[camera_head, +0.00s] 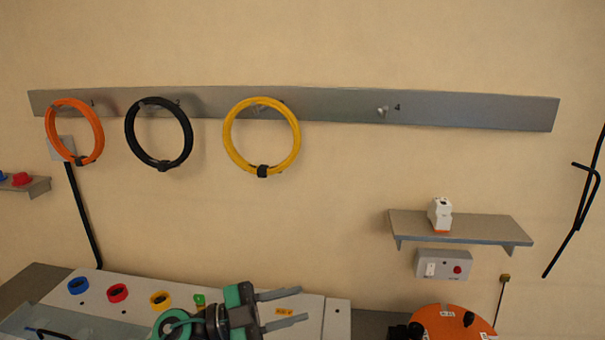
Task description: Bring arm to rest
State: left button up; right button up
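My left gripper (302,304) is at the bottom of the head view, left of centre, its two grey fingers pointing right. The fingers are apart, with nothing visible between them. It is over or in front of the light bench top (338,318); the height of the gap cannot be told. My green and black wrist shows behind the fingers. My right gripper cannot be made out in the view.
A grey wall rail (330,104) holds orange (98,128), black (188,135) and yellow (297,138) coils; its right peg (382,111) is empty. A shelf (480,228) carries a white device (439,215). An orange disc (450,325) is at bottom right.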

pick_arm(q)
jog(key=w+a+n+t+y, duration=0.3)
jog(key=a+n+t+y, duration=0.65)
jog(key=n+t, duration=0.7)
jog(key=s+a+f+n+g+y, duration=0.2)
jog(key=a+f+n+y, duration=0.1)
jog(key=a+f+y, duration=0.3)
jog(key=s+a+f+n+g+y, duration=0.2)
jog(key=a+f+n+g+y, duration=0.15)
jog(key=f, duration=0.45)
jog(key=s+a+f+m+g, duration=0.1)
jog(key=s+f+g, duration=0.6)
jog(key=s, duration=0.5)
jog(key=s+a+f+m+g, duration=0.1)
jog(key=s+f+g, duration=0.3)
jog(key=s+f, duration=0.55)
notch_tip(320, 180, down, 31)
jog(key=s+g, duration=0.2)
jog(key=s+a+f, duration=0.3)
jog(key=s+f, duration=1.5)
jog(key=shift+s+g, duration=0.4)
